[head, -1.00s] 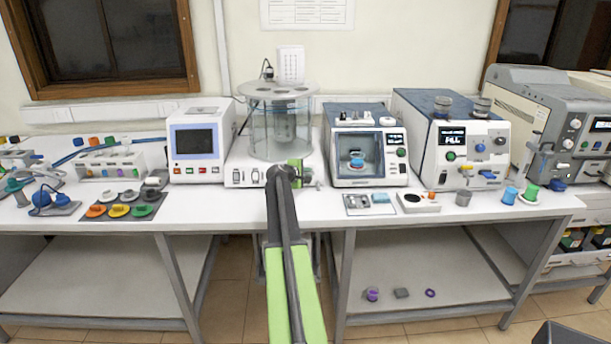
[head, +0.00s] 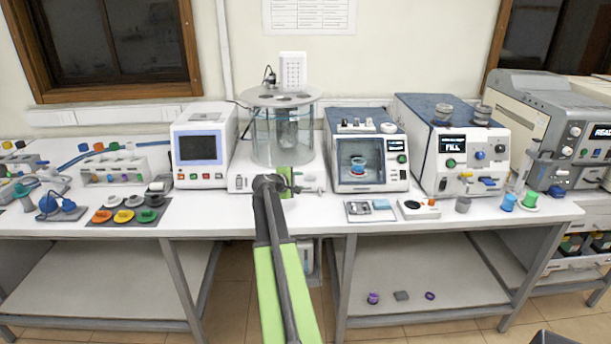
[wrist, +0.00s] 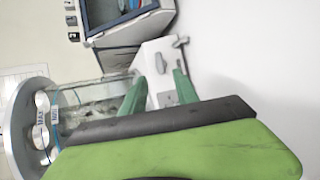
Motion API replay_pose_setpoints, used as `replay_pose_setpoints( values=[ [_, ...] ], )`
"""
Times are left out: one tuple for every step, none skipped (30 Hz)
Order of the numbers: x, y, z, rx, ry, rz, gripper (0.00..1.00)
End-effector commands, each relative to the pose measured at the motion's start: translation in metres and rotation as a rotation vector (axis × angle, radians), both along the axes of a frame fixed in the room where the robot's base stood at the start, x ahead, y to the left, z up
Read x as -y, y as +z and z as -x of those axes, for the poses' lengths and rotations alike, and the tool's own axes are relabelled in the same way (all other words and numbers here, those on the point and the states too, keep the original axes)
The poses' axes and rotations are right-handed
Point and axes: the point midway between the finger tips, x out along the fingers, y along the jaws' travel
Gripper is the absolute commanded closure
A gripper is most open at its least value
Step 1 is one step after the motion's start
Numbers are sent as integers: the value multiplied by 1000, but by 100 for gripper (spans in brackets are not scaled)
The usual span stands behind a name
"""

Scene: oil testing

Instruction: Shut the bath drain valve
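The glass bath (head: 262,135) stands on a white base (head: 240,182) at the middle of the bench; it also shows on its side in the wrist view (wrist: 75,97). A small grey T-shaped handle, which looks like the drain valve (wrist: 180,42), sticks out near the base's end. In the head view the valve (head: 318,189) is tiny, just right of my gripper. My gripper (wrist: 160,78) is open and empty, its green fingers apart in front of the base and short of the handle. In the head view my gripper (head: 290,182) covers part of the base front.
A white screen unit (head: 199,145) stands left of the bath. A blue-topped chamber machine (head: 368,175) stands close on the right, with a small tray (head: 370,210) in front. The bench front (head: 320,219) below the bath is mostly clear.

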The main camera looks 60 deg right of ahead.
Motion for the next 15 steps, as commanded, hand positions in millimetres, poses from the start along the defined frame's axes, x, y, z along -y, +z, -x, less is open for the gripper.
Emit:
replay_pose_setpoints(
  values=[
    [-17, 13, 3, 0, 2, 0, 64],
    [-24, 16, 4, 0, 2, 0, 64],
    [-33, 19, 5, -1, 1, 0, 64],
    [-39, 22, 5, -1, 1, 0, 64],
    [-44, 24, 6, 0, 2, 1, 64],
    [-51, 27, 6, 0, 2, 1, 64],
    [-55, 28, 6, -1, 1, 0, 64],
    [-58, 30, 6, -1, 0, 0, 64],
    [-62, 31, 7, -1, 0, 0, 64],
    [-65, 32, 7, -1, 0, 0, 64],
    [-67, 32, 7, 0, 0, 0, 64],
    [-68, 32, 7, 0, 0, 0, 64],
    [-69, 32, 7, 0, 0, 0, 64],
    [-70, 32, 6, 0, 0, 0, 64],
    [-70, 32, 6, 0, 0, 0, 64]
  ],
)
